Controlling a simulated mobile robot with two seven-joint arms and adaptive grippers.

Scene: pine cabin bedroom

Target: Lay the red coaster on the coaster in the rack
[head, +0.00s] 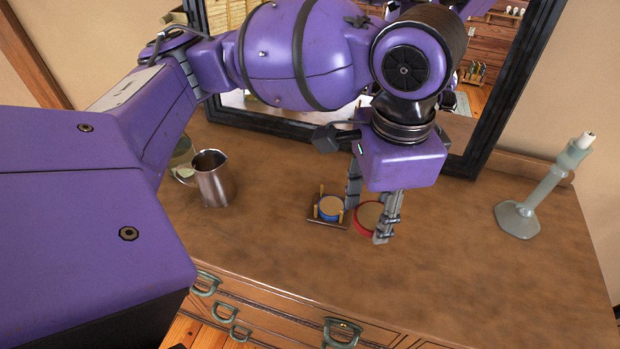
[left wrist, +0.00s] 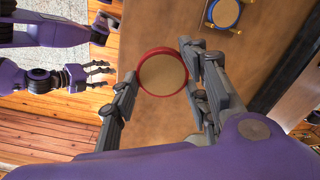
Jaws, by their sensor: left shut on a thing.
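The red coaster (head: 368,215), a disc with a red rim and tan face, is held flat between the fingers of my left gripper (head: 366,223). In the left wrist view the coaster (left wrist: 163,74) shows whole, a finger on either side. Its height above the dresser is hard to judge. The rack (head: 316,224) is a small wooden base with upright yellow pegs, just left of the gripper. A blue-rimmed coaster (head: 330,208) with a tan top lies in it. My right gripper (left wrist: 98,76) shows only in the left wrist view, fingers apart and empty, over the floor.
A metal jug (head: 213,180) stands to the left on the dresser top (head: 440,260). A grey-green candlestick (head: 520,215) stands at the right. A dark-framed mirror (head: 490,125) leans at the back. The dresser top between rack and candlestick is clear.

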